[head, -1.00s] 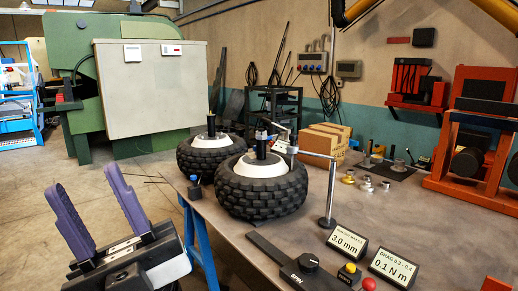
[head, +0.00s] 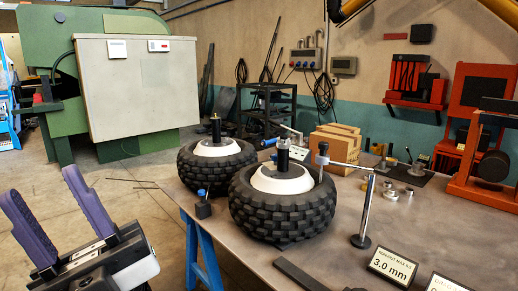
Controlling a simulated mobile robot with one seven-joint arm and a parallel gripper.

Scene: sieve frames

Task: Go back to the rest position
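My gripper (head: 41,184) is at the lower left of the head view, over the floor beside the table. Its two purple fingers point up and stand well apart, with nothing between them. It is clear of the table and of the wheels. The lower part of the gripper and the arm behind it are cut off by the picture's edge.
A table (head: 330,240) fills the right side, with a blue leg (head: 208,262). Two black-tyred wheels, one near (head: 282,215) and one farther (head: 213,168), lie on it. A gauge stand (head: 365,208) and a 3.0 mm sign (head: 393,266) stand to the right. Floor at left is clear.

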